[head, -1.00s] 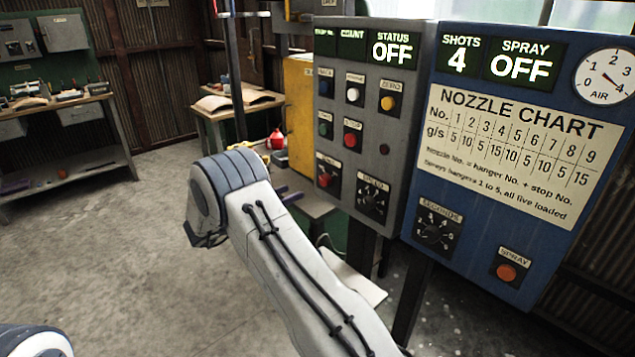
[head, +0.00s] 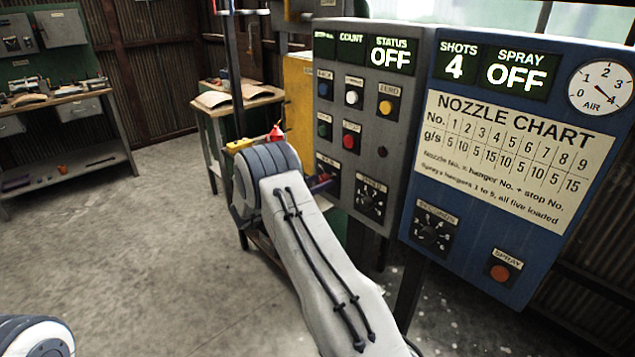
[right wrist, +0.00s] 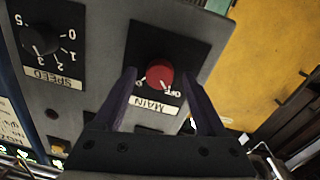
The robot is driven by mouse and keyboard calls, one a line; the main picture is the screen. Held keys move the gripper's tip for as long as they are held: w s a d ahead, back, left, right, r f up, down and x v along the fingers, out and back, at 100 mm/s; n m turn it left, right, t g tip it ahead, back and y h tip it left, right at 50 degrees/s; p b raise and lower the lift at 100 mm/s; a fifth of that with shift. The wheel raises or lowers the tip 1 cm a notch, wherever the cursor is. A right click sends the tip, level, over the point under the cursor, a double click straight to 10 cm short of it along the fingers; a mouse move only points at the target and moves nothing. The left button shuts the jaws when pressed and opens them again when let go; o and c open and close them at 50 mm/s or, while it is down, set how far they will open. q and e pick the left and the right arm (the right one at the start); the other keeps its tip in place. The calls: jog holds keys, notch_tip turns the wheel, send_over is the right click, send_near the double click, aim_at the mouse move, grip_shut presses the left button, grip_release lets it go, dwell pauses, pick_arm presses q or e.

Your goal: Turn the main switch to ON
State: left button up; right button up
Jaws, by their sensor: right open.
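The main switch is a red round knob (right wrist: 159,73) on a dark plate, upside down in the right wrist view, with a MAIN label below it. Its pointer appears to be at the OFF mark. In the head view the knob is mostly hidden behind my right gripper (head: 322,184), which is at the lower left of the grey panel (head: 400,110). In the right wrist view my right gripper (right wrist: 160,80) is open, its two dark fingers on either side of the knob; contact cannot be told. The STATUS display (head: 391,56) reads OFF. My left gripper is out of view.
A SPEED dial (head: 370,200) sits right of the switch, with several push buttons above. A blue panel (head: 420,180) with a nozzle chart (head: 512,155) stands to the right. A yellow cabinet (head: 298,85) is behind. The floor at left is clear.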

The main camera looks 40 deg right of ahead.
grip_shut()
jog(key=shift+f+m+b, duration=0.1)
jog(key=shift+m+b, duration=1)
jog(key=shift+b, duration=0.1)
jog(key=shift+s+m+t+y+b, duration=0.1)
jog(key=shift+m+t+y+b, duration=0.1)
jog(key=shift+m+b, duration=4.1)
jog(key=shift+s+m+t+y+b, duration=0.1)
jog(key=shift+m+t+b, duration=0.1)
jog(key=shift+m+b, duration=4.1)
jog(key=shift+n+b, duration=0.9)
grip_release()
